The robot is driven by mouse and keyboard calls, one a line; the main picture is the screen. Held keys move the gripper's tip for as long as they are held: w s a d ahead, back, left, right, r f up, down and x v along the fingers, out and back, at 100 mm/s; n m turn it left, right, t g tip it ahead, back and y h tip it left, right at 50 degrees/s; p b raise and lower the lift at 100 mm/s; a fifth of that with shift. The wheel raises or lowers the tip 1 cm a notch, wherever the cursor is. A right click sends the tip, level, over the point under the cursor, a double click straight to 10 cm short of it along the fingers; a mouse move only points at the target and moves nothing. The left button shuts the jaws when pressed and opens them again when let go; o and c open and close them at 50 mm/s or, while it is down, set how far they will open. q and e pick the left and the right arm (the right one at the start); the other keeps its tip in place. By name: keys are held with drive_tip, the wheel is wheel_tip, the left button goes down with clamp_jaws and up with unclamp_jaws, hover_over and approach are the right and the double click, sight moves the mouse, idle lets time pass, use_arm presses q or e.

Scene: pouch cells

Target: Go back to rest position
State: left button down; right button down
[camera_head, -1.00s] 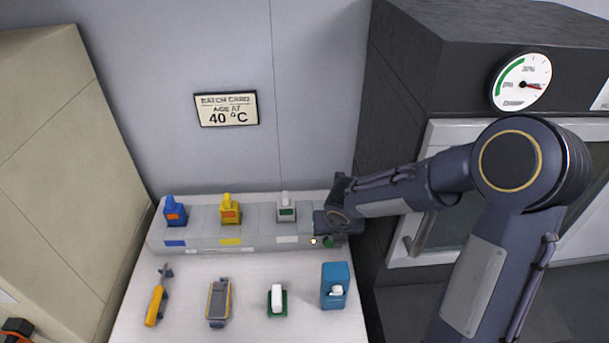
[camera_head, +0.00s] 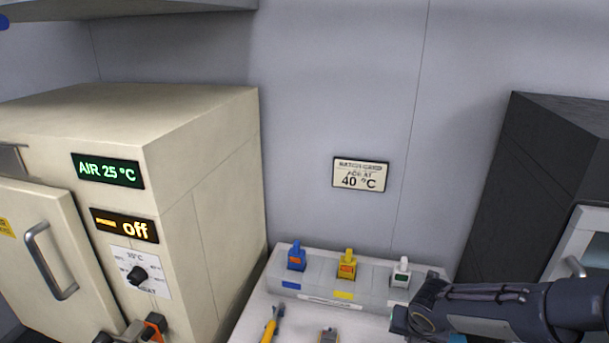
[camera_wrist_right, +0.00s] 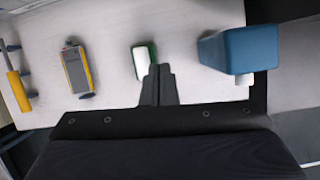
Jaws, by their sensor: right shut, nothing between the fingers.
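My right gripper (camera_head: 412,318) is at the right end of the grey rack in the head view, its arm coming in from the right. In the right wrist view its fingers (camera_wrist_right: 158,72) are together and empty, over the pale bench. A white item with a green base (camera_wrist_right: 142,62) lies just beyond the fingertips there; I cannot tell whether they touch.
The grey rack (camera_head: 320,290) holds blue (camera_head: 297,256), yellow (camera_head: 347,265) and white (camera_head: 401,272) pieces. A blue block (camera_wrist_right: 240,50), a grey-yellow device (camera_wrist_right: 76,70) and a yellow-handled tool (camera_wrist_right: 18,88) are on the bench. The oven (camera_head: 205,190) stands left, a dark cabinet (camera_head: 530,190) right.

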drive_tip(key=s+d+r+m+y, duration=0.1)
drive_tip(key=s+d+r+m, duration=0.1)
drive_tip(key=s+r+m, duration=0.5)
drive_tip(key=s+d+r+m, duration=0.15)
drive_tip(key=s+m, duration=0.35)
drive_tip(key=m, duration=0.6)
drive_tip(key=s+a+r+m+y, duration=0.1)
drive_tip(key=s+a+m+y, duration=0.1)
drive_tip(key=s+m, duration=0.3)
drive_tip(key=s+a+r+m+t+y, duration=0.1)
drive_tip(key=s+m, duration=0.4)
drive_tip(key=m, duration=0.5)
drive_tip(key=a+r+y, duration=0.1)
drive_tip(key=a, duration=0.1)
drive_tip(key=shift+s+a+m, duration=0.2)
drive_tip(key=shift+a+m, duration=0.15)
drive_tip(key=shift+m, duration=0.05)
